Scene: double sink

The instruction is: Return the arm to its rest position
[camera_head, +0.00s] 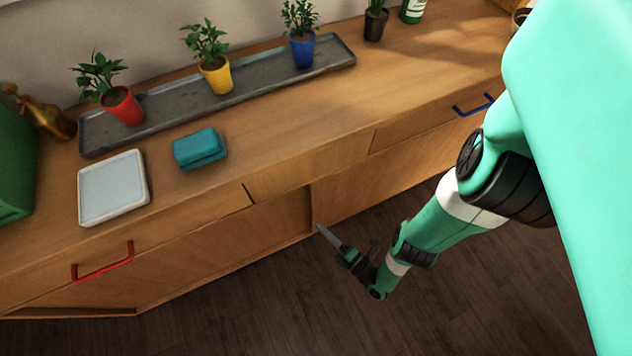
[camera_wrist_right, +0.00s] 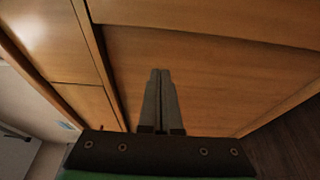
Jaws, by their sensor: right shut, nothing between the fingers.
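My right arm (camera_head: 450,215) comes in from the right in the head view. It reaches down in front of the wooden cabinet, below the counter edge. My right gripper (camera_head: 322,230) is shut and empty, with its fingertips toward the cabinet front. In the right wrist view the two fingers of this gripper (camera_wrist_right: 160,72) lie together against the background of the wooden cabinet panels (camera_wrist_right: 215,75). My left gripper does not show in either view.
The counter (camera_head: 290,130) holds a grey tray (camera_head: 160,110) with red (camera_head: 123,108), yellow (camera_head: 216,76) and blue (camera_head: 302,50) plant pots, a teal sponge (camera_head: 200,149) and a white dish (camera_head: 112,187). Red (camera_head: 103,268) and blue (camera_head: 473,108) handles stick out. Dark floor (camera_head: 470,295) is clear.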

